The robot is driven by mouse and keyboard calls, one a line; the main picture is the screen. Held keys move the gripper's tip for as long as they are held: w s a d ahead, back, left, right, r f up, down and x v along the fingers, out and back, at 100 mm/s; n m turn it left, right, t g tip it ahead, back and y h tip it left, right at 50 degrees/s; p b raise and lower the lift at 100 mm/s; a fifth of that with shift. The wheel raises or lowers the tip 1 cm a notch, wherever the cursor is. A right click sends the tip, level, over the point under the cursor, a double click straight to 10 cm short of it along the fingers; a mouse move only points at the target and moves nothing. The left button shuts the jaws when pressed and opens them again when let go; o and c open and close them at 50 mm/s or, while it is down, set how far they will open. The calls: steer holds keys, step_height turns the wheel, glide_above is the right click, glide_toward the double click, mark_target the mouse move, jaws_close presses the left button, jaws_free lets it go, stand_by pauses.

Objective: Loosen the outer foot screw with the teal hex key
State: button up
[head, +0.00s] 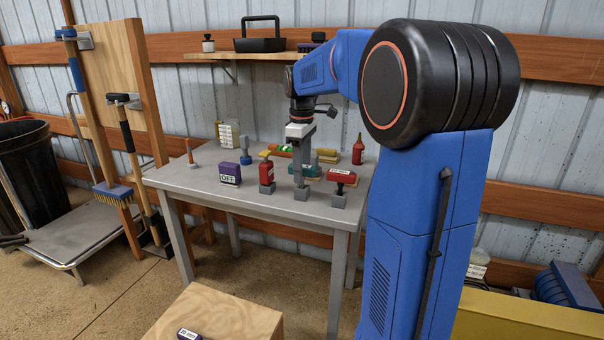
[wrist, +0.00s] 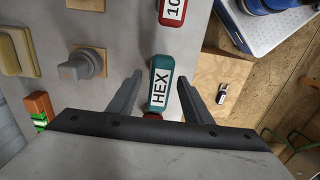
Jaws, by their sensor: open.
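The teal hex key shows in the wrist view as a teal handle (wrist: 161,82) labelled HEX. It lies between the two fingers of my open gripper (wrist: 159,80), with a gap on both sides. In the head view my gripper (head: 301,188) points down over the front part of the grey table, and a bit of teal (head: 312,173) shows beside it. I cannot make out the outer foot screw in either view.
A purple OFF block (head: 230,174) is further left on the table (head: 190,181). A wooden box (head: 230,315) stands in front. A shelf (head: 240,56) is behind.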

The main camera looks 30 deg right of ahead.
stand_by(0.3)
jaws_close()
step_height(320, 180, up, 10)
steer(key=shift+r, duration=0.2)
stand_by(0.5)
steer(key=c, duration=1)
jaws_free()
jaws_close()
